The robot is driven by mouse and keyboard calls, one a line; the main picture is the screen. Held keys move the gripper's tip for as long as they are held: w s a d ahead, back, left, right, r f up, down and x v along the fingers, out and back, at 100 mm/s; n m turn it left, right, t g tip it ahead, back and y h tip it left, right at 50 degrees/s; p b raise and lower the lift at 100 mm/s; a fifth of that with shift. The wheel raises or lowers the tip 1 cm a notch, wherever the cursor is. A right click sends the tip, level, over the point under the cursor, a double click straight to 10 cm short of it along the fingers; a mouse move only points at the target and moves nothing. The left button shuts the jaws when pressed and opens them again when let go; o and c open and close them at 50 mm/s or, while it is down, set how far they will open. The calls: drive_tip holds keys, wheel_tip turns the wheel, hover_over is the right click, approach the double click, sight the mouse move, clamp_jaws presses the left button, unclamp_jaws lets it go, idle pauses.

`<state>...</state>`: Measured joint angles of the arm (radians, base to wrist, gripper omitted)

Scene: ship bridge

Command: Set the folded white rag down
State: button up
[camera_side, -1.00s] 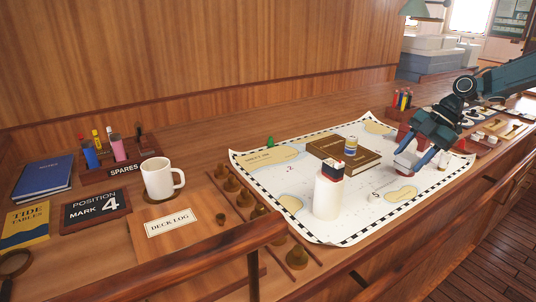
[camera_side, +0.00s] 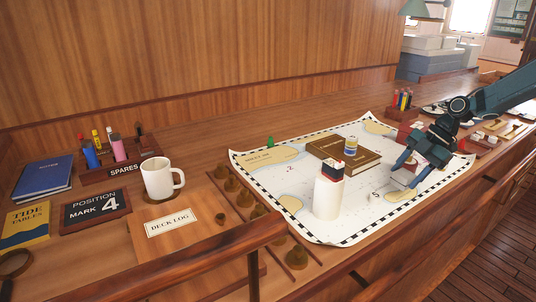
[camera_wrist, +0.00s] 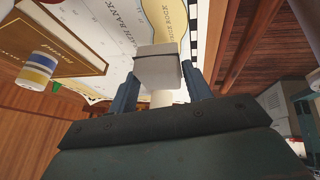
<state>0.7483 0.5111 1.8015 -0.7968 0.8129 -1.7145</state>
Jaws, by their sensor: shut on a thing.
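The folded white rag (camera_side: 404,176) is a small pale block between the fingers of my gripper (camera_side: 405,175), low over the right part of the sea chart (camera_side: 345,220). In the wrist view the rag (camera_wrist: 157,70) sits between the two blue fingers of my gripper (camera_wrist: 160,86), with a dark line across its upper part. My gripper is shut on it. I cannot tell whether the rag's underside touches the chart. The fingers partly hide the rag in the side view.
A white cylinder (camera_side: 328,198) with a dark and red block on top stands left of my gripper. A brown book (camera_side: 357,165) bearing a striped tin (camera_side: 351,146) lies behind. A red holder with pens (camera_side: 402,101) stands farther back. The chart's front right is clear.

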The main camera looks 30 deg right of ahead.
sight(413, 173)
drive_tip(key=shift+f, duration=1.5)
drive_tip(key=shift+f, duration=0.1)
drive_tip(key=o, duration=1)
drive_tip(key=shift+v, duration=6.1)
drive_tip(key=shift+a, duration=0.2)
